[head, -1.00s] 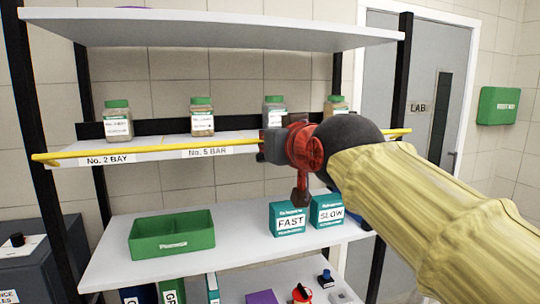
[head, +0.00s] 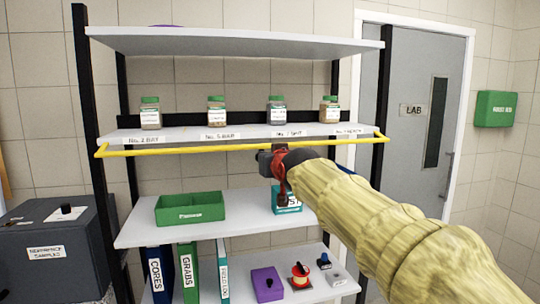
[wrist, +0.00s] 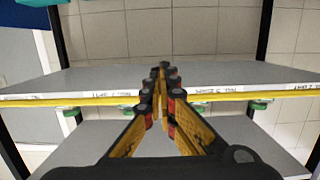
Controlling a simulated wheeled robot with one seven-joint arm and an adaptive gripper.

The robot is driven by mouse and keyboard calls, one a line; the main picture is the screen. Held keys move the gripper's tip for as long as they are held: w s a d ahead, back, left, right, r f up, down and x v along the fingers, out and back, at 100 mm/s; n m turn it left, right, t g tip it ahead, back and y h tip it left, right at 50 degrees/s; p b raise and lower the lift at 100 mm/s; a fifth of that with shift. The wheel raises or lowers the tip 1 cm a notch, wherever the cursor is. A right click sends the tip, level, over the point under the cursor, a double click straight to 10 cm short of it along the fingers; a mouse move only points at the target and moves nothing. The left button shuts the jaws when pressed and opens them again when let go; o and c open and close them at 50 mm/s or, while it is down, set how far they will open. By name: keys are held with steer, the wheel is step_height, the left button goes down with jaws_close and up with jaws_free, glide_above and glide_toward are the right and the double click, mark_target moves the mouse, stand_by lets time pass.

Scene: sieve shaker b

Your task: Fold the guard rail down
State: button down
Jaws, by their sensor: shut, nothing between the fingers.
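The yellow guard rail (head: 190,150) runs across the front of the middle shelf (head: 170,133). In the head view it sits below the shelf-edge labels, with short end arms leading back to the uprights. In the wrist view, which is upside down, the rail (wrist: 60,101) crosses the picture beside the label strip. My gripper (head: 266,160) is just beneath the rail, right of its middle, in front of the shelf. Its fingers (wrist: 163,70) are shut with nothing between them. I cannot tell whether they touch the rail.
Several green-lidded jars (head: 216,112) stand on the middle shelf. Below are a green bin (head: 190,208) and a teal box (head: 287,200), partly hidden by my arm. Binders (head: 188,270) and small items fill the lowest shelf. A dark cabinet (head: 45,250) stands left.

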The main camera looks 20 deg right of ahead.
steer(key=shift+w+f+b, duration=0.35)
steer(key=shift+w+f, duration=0.2)
steer(key=shift+f, duration=0.35)
